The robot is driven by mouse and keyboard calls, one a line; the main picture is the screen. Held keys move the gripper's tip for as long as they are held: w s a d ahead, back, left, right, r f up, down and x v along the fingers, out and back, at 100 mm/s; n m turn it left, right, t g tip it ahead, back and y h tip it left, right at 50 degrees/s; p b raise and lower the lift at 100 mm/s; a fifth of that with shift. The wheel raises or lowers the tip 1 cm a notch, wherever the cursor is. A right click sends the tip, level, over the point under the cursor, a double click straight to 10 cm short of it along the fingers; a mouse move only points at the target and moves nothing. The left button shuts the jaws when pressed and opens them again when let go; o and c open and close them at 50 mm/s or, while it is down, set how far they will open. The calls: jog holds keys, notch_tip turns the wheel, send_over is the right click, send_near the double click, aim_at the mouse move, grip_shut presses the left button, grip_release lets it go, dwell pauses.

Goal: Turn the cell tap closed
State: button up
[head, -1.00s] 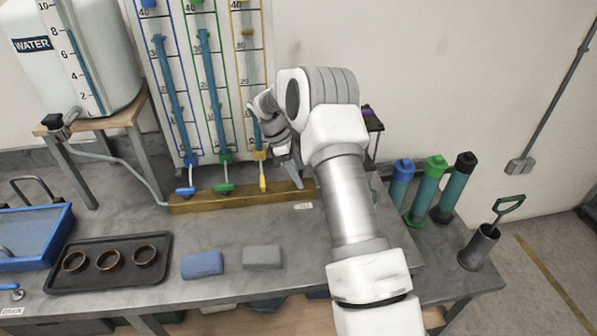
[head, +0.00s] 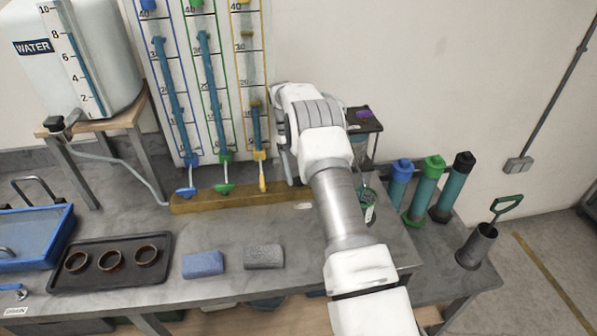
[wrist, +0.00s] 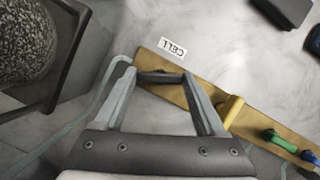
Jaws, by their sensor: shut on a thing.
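In the wrist view, the cell tap shows as a short dark handle (wrist: 160,77) at the left end of the brass bar (wrist: 203,99). The fingertips of my gripper (wrist: 159,75) are on either side of it, and my gripper is shut on it. The CELL label (wrist: 172,47) lies on the bench just beyond the bar. In the head view, the brass bar (head: 215,200) runs under the tubes.
Yellow (head: 262,183), green (head: 224,189) and blue (head: 185,191) taps stand along the bar to the left. A dark stand (head: 365,122) is behind my arm. A tray (head: 110,280) with three rings and two sponge-like blocks, one blue (head: 203,263), lie on the front bench.

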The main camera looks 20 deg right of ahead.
jog(key=shift+d+m+y, duration=0.1)
jog(key=shift+m+y, duration=0.7)
jog(key=shift+m, duration=1.4)
jog(key=o, duration=1.3)
